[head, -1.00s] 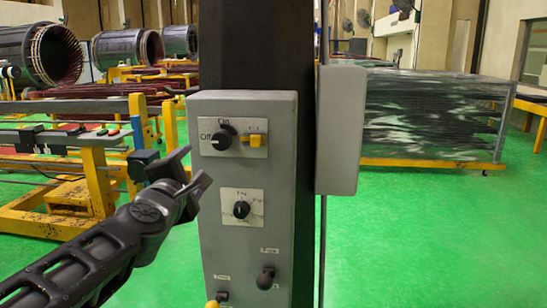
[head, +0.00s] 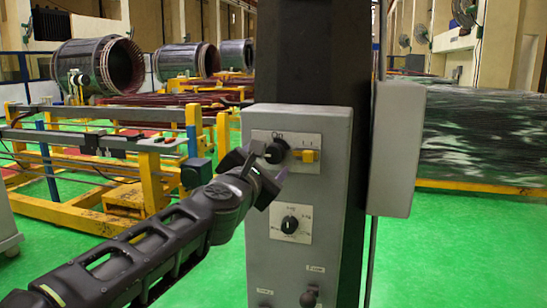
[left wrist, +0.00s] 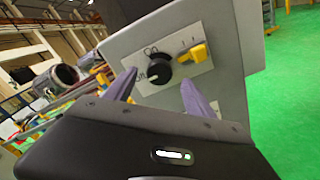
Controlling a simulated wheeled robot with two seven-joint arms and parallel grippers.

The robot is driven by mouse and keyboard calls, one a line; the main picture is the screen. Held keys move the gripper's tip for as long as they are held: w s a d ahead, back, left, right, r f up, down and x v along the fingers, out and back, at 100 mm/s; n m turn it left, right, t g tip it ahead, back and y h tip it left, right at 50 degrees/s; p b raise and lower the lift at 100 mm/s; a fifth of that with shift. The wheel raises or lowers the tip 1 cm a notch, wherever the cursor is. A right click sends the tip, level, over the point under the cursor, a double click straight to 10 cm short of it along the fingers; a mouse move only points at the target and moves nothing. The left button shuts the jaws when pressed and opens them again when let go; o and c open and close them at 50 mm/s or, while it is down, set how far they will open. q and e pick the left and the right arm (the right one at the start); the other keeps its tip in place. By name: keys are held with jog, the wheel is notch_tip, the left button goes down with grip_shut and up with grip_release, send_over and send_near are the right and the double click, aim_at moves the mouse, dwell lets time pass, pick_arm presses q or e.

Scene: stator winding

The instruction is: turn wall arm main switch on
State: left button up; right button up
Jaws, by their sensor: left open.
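The main switch, a black rotary knob (head: 276,151), sits on a white plate marked "On" at the top of the grey control box (head: 258,262). A yellow switch (head: 308,156) is just right of it. In the left wrist view the black knob (left wrist: 158,72) shows clearly, with "On" above it and the "Off" label at its left partly hidden. My left gripper (head: 262,172) is open in front of the knob. Its two purple-grey fingers (left wrist: 160,92) lie left and right below the knob in the wrist view, with nothing between them. My right gripper is not in view.
A lower knob (head: 290,224) and a black lever (head: 309,297) are on the same box. A grey side box (head: 398,150) is on the dark column (head: 312,50). Yellow frames (head: 150,190) stand behind my arm. Green floor is clear at right.

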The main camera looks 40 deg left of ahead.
aim_at(274, 154)
pick_arm(q)
jog(key=x, duration=0.5)
jog(key=shift+s, duration=0.1)
jog(key=c, duration=1.4)
